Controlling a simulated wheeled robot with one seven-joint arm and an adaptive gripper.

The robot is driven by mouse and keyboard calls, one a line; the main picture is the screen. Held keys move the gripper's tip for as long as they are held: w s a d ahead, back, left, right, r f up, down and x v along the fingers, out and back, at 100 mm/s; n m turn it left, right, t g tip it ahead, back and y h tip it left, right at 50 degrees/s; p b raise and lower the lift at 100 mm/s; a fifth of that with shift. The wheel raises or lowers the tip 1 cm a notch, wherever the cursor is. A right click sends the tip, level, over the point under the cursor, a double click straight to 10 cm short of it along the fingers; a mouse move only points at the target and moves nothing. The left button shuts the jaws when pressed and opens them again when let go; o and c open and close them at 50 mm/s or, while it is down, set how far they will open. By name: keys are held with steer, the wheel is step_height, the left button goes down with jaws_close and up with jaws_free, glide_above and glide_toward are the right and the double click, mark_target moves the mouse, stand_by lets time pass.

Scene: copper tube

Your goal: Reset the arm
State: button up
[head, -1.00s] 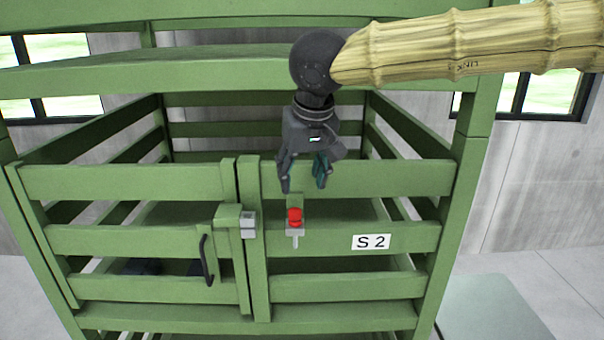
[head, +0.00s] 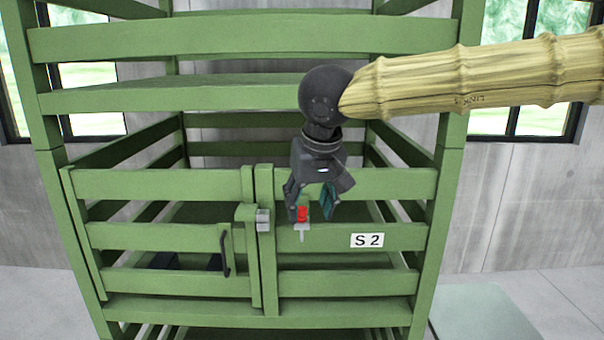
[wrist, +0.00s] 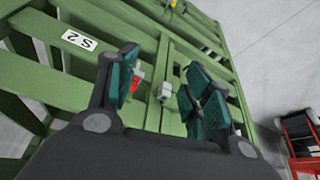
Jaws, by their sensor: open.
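My gripper (head: 311,208) points down in front of the green slatted crate (head: 170,312) in the head view. Its two teal-padded fingers are apart with nothing between them that I can see held. A red knob (head: 302,214) on a grey fitting shows between the fingertips in the head view; whether the fingers touch it cannot be told. In the wrist view the open fingers (wrist: 160,95) frame the crate slats. The red knob (wrist: 135,84) shows beside the left finger there, partly hidden by it.
A grey latch block (head: 263,220) and a dark handle (head: 225,250) are on the crate's front gate. A white S 2 label (head: 367,240) is on the right. A red rack (wrist: 300,135) stands at the right in the wrist view. Open floor (head: 570,290) lies right of the crate.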

steer(key=w+d+f+m+t+h+b, duration=0.1)
steer(key=w+d+f+h+b, duration=0.15)
steer(key=f, duration=1.35)
steer(key=w+d+f+m+h+b, duration=0.1)
steer(key=w+d+f+m+b, duration=0.15)
steer(key=f, duration=1.35)
steer(key=s+d+f+b, duration=0.2)
steer(key=s+d+f, duration=0.1)
steer(key=f, duration=0.8)
steer(key=s+d+f+b, duration=0.15)
steer(key=s+f, duration=0.25)
steer(key=f, duration=0.8)
steer(key=s+d+f+g+y+b, duration=0.1)
steer(key=s+d+f, duration=0.4)
steer(key=s+f, duration=0.7)
steer(key=s+d+f+g+y+b, duration=0.1)
steer(key=s+d+f+g+b, duration=0.3)
steer(key=s+f, duration=0.9)
steer(key=s+d+b, duration=0.1)
steer(key=s+d, duration=0.1)
steer(key=s, duration=0.4)
steer(key=shift+s+d, duration=0.3)
steer(key=shift+s, duration=0.05)
